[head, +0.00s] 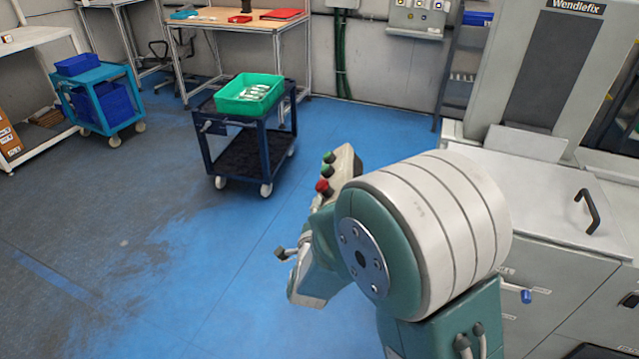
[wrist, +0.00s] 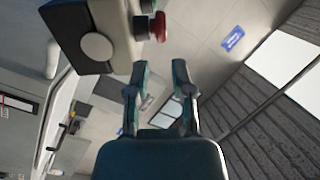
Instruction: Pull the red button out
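The red button (head: 323,187) sticks out from the side of a pale control box (head: 347,162) in the head view, near the middle. Two green buttons (head: 328,157) sit above it on the same box. In the wrist view the red button (wrist: 158,27) shows at the top centre, side-on, projecting right from the box (wrist: 75,30). My gripper (wrist: 159,70) is open and empty, its two fingers pointing up the picture toward the red button. The button appears just beyond the fingertips, not between them. My arm hides the lower part of the box in the head view.
A grey machine (head: 560,200) with a black handle stands at the right. A dark cart (head: 250,130) carries a green bin (head: 249,93) at the left of the box. A blue cart (head: 105,100) and workbench (head: 240,18) stand farther back. The blue floor between is clear.

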